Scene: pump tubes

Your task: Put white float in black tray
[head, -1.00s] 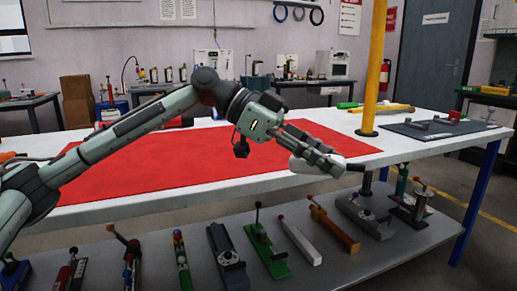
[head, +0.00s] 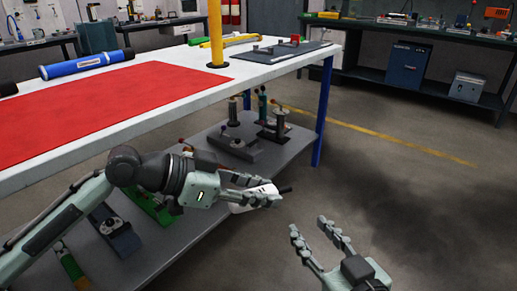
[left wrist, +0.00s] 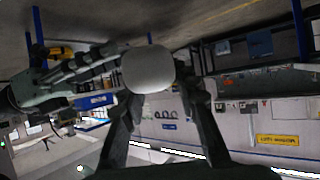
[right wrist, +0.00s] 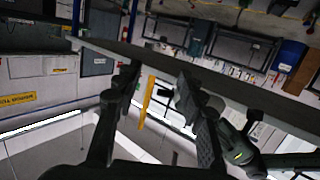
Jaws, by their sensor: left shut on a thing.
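The white float (head: 266,188) is a pale rounded body with a short dark stem sticking out to the right. My left gripper (head: 258,192) is shut on it, in the air in front of the lower shelf. In the left wrist view the float (left wrist: 148,70) shows as a smooth white rounded end between the fingers. My right gripper (head: 318,232) is open and empty at the lower middle, right of and below the float. A flat dark tray or mat (head: 270,58), bearing small parts and a red piece, lies on the far end of the white table.
The white table (head: 150,118) carries a red mat (head: 100,105), a blue cylinder (head: 87,64) and a yellow post (head: 215,35). The grey lower shelf (head: 205,180) holds several pump-like devices. A blue table leg (head: 323,110) stands at the corner. Floor at right is clear.

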